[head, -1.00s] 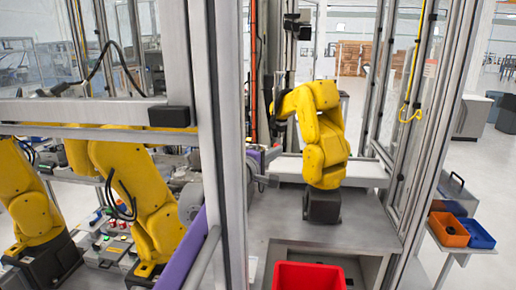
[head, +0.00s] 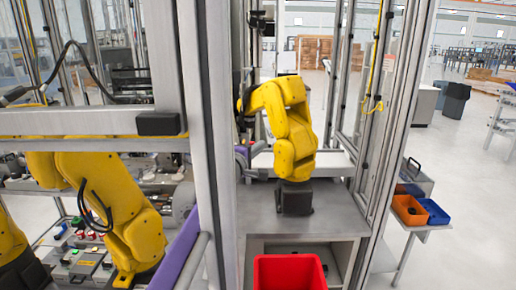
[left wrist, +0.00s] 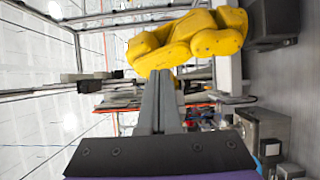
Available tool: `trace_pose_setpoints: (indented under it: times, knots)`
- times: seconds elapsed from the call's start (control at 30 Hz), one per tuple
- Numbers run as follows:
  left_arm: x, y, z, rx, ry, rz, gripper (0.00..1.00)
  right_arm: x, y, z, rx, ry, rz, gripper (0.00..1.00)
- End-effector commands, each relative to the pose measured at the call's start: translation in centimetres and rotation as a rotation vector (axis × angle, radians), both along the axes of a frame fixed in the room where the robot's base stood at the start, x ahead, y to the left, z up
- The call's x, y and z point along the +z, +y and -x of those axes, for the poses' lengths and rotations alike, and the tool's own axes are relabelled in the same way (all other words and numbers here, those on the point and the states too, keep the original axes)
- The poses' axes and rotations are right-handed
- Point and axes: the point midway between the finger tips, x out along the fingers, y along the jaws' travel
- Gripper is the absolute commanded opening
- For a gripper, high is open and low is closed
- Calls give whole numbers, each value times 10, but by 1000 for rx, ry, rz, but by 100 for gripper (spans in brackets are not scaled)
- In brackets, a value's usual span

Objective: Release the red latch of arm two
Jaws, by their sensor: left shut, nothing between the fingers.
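Three yellow robot arms stand in the head view: one beyond the post (head: 291,145), one left of it (head: 115,200), and one cut by the left edge (head: 10,240). I cannot tell which is arm two, and I make out no red latch. My left gripper (head: 248,158) shows small and partly hidden behind the post in the head view. In the left wrist view its dark fingers (left wrist: 160,78) are together and empty, pointing toward a yellow arm (left wrist: 190,38). They appear apart from it. My right gripper is not in view.
A thick metal post (head: 205,120) stands close in front. A red bin (head: 289,272) sits low in front of the middle arm. Orange (head: 409,209) and blue (head: 433,211) bins rest on a side table at the right. The floor on the far right is mostly open.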

Motion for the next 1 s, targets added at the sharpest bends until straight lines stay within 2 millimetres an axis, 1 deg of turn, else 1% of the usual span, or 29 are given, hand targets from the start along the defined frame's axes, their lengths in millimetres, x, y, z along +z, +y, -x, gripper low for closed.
trace_pose_setpoints:
  times: [0.8,0.93,1.0]
  knots:
    - [0,0,1,0,0,0,0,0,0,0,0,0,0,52]
    - [0,5,7,0,0,0,0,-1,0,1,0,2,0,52]
    - [0,10,15,1,1,0,0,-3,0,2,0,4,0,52]
